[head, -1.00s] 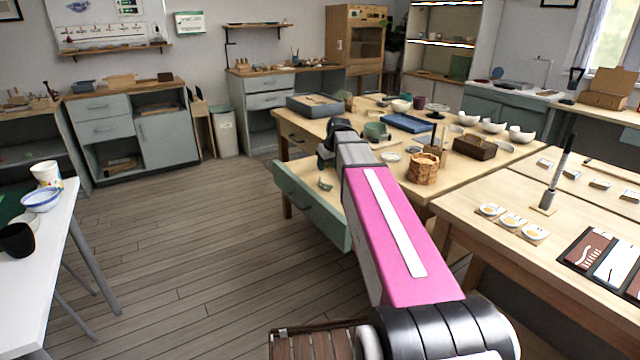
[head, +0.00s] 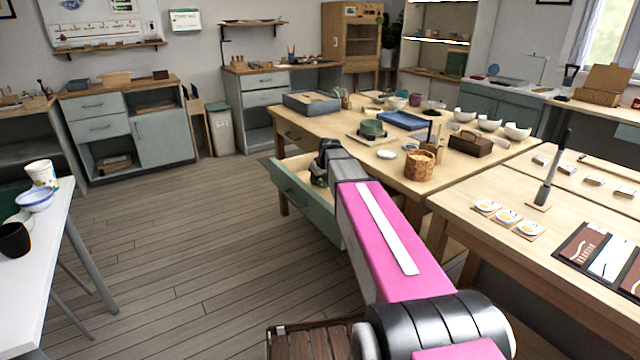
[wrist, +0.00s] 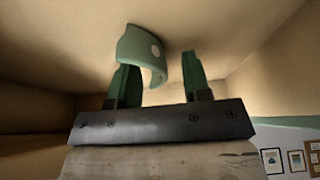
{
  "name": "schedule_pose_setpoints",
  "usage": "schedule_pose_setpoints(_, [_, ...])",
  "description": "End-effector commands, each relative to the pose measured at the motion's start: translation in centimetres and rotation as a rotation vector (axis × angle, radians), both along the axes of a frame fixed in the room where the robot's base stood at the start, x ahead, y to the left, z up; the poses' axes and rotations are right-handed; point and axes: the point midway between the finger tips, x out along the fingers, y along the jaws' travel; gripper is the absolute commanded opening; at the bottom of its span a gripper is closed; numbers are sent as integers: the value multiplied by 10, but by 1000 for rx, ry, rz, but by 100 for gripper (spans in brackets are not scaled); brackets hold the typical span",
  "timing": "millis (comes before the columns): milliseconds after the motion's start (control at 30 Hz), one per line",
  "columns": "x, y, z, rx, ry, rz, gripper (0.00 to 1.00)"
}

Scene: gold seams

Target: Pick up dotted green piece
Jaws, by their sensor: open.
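The dotted green piece (wrist: 138,46), a curved shard with a white dot, lies in the open drawer (head: 297,200) of the wooden table. In the wrist view it is just beyond and partly between the fingertips, overlapping the left finger. My gripper (wrist: 157,68) is open, with its two fingers apart and not closed on the piece. In the head view my gripper (head: 322,168) is lowered into the drawer, and I cannot make out the piece there. Whether a finger touches the piece, I cannot tell.
The drawer walls surround my gripper closely. A white table (head: 40,250) stands at left. The floor (head: 190,240) between is clear.

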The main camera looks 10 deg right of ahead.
Motion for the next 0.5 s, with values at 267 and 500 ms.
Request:
schedule_pose_setpoints(267, [0,0,0,0,0,0,9])
schedule_pose_setpoints(500, [-1,0,0,0,0,0,0])
